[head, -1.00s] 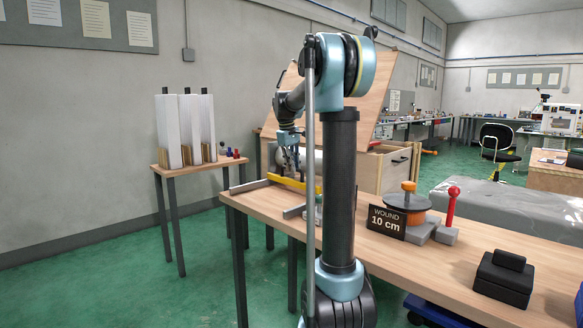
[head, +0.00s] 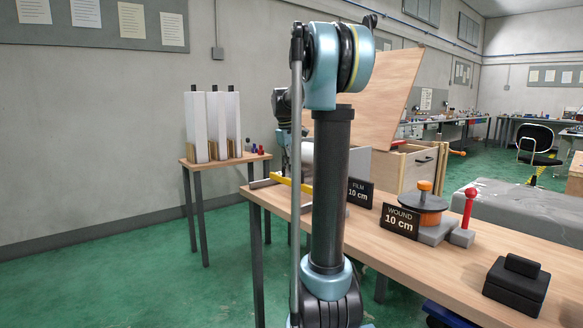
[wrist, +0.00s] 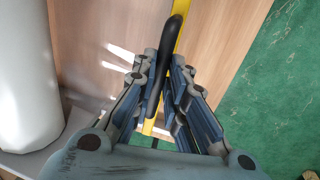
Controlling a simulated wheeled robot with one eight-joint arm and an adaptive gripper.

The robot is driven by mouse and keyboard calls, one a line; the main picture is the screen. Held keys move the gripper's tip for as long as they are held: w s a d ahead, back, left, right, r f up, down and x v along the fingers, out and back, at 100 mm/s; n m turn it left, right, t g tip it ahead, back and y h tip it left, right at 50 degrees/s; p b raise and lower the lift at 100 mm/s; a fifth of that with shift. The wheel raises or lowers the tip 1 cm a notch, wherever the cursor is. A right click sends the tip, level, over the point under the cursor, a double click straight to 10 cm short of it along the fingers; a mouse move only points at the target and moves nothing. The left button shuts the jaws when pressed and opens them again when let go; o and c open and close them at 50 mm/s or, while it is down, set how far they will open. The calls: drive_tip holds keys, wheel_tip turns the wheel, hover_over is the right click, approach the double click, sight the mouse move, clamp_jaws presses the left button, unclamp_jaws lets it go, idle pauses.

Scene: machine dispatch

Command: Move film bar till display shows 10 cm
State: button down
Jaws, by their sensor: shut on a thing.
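The yellow film bar (head: 290,183) lies near the left end of the workbench in the head view, partly hidden behind my arm. In the wrist view the yellow bar (wrist: 179,28) runs above the wood, and my gripper (wrist: 163,62) is shut on its black curved handle (wrist: 166,45). In the head view the gripper is mostly hidden behind my arm. A black display (head: 358,193) reads FILM 10 cm. A second display (head: 400,220) reads WOUND 10 cm. The white film roll (wrist: 25,75) is at the left of the wrist view.
An orange spool (head: 420,208) and a red-handled part (head: 468,212) stand on the workbench (head: 430,268). A black block (head: 516,282) sits at the right. A wooden box (head: 410,172) with a raised lid is behind. A side table (head: 222,163) holds white columns.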

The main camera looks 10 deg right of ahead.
drive_tip(key=c, duration=1.6)
unclamp_jaws()
drive_tip(key=shift+r, duration=0.1)
wheel_tip(320, 180, up, 12)
drive_tip(key=a, duration=0.2)
drive_tip(key=shift+s+f, duration=0.25)
drive_tip(key=shift+s, duration=0.2)
drive_tip(key=shift+s, duration=0.1)
